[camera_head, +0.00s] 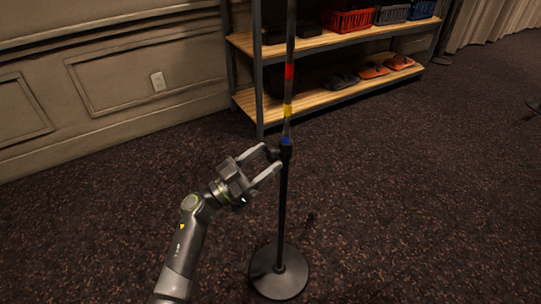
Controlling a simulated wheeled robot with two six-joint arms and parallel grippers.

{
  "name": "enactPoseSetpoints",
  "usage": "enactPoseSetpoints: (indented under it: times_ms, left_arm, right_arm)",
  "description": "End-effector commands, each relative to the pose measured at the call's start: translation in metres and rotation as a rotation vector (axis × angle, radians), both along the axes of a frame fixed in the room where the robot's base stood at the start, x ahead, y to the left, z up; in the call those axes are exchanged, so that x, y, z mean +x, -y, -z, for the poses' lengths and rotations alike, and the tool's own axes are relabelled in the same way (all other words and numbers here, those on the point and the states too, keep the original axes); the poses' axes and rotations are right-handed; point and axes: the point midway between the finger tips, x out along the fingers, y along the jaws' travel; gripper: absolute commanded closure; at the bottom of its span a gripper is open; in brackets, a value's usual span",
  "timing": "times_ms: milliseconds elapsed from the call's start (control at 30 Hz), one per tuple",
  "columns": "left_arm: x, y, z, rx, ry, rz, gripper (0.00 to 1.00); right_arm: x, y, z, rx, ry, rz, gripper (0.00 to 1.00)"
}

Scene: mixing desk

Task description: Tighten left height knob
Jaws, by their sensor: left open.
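A microphone-style stand (282,205) rises from a round dark base (279,271) on the carpet. Its upper pole carries red, yellow and blue bands (288,110). A black collar (286,150) sits just below the blue band, and a dark knob (273,154) sticks out to its left. My left gripper (272,158) comes in from the lower left with its two fingers apart, one above and one below the knob. I cannot tell whether the fingers touch the knob. My right gripper is not in view.
A two-tier wooden shelf (340,40) with a dark metal frame stands behind the stand. It holds a red basket (350,20), other baskets and orange shoes (373,70). A panelled wall (120,75) is at the left. The carpet around the base is clear.

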Motion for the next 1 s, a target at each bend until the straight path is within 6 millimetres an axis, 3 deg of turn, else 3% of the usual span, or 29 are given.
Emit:
enactPoseSetpoints:
  times_ms: [200, 533, 867, 1000]
  left_arm:
    - [0.011, 0.015, -0.008, -0.001, 0.001, 0.000, 0.41]
    - [0.013, 0.017, -0.009, 0.000, 0.000, -0.001, 0.42]
    - [0.012, 0.017, -0.008, 0.000, 0.000, -0.001, 0.85]
    - [0.013, 0.017, -0.009, 0.010, 0.011, -0.001, 0.86]
  right_arm:
    - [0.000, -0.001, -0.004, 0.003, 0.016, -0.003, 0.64]
    - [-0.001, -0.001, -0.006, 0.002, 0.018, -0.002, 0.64]
    - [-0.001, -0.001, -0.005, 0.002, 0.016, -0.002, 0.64]
    - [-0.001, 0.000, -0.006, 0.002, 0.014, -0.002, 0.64]
